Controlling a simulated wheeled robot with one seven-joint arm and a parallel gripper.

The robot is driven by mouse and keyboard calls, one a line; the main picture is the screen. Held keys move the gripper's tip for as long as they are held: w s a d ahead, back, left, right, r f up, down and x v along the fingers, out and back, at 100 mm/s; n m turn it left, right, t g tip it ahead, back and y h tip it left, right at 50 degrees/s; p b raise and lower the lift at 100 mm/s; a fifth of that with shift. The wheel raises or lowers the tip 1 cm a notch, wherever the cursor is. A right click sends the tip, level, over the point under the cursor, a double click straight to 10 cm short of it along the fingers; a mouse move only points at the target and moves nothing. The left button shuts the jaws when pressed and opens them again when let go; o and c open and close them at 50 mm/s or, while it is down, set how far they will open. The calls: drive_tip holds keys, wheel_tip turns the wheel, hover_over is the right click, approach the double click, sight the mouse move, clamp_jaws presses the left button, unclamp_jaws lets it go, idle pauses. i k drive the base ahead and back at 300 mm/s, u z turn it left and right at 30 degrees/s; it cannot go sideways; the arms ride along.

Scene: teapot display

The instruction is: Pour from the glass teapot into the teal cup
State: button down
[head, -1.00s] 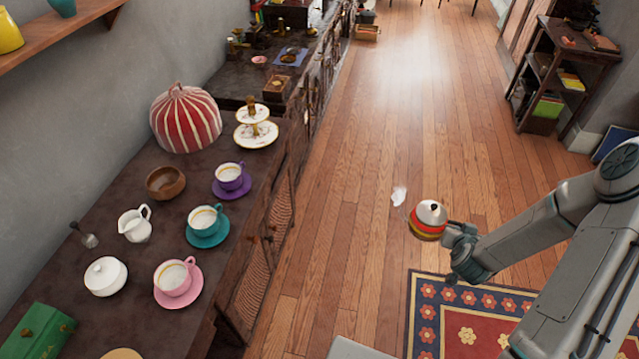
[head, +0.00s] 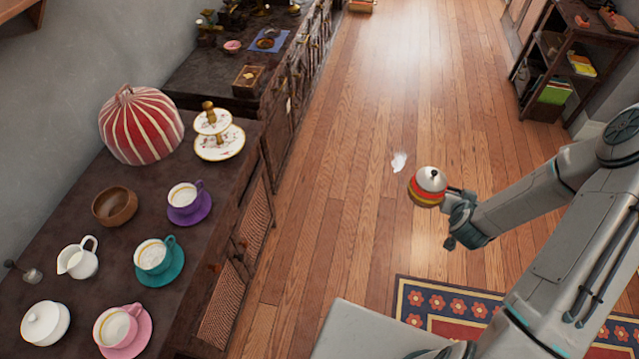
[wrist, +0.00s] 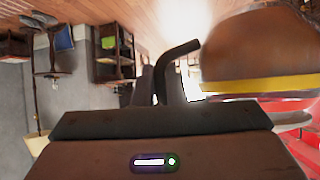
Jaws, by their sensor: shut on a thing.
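My gripper (head: 460,207) is shut on the teapot (head: 428,186) by its handle side, holding it in the air over the wooden floor. The teapot has a pale top with a dark knob, red and yellow bands and a pale spout pointing left. It looks about upright. In the wrist view the teapot (wrist: 255,50) fills the upper right, with a dark bent handle (wrist: 178,68) beside it. The teal cup (head: 150,262) stands upright on its teal saucer (head: 176,270) on the dark counter, far left of my gripper. The contact of the fingers is partly hidden.
A purple cup (head: 183,197) and a pink cup (head: 114,328) flank the teal cup on the counter (head: 205,262). A white creamer (head: 78,262), wooden bowl (head: 115,207) and tiered stand (head: 222,143) are close by. Open floor lies between counter and teapot.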

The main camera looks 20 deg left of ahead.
sight(153, 257)
drive_tip(key=i, duration=1.25)
drive_tip(key=u, duration=3.4)
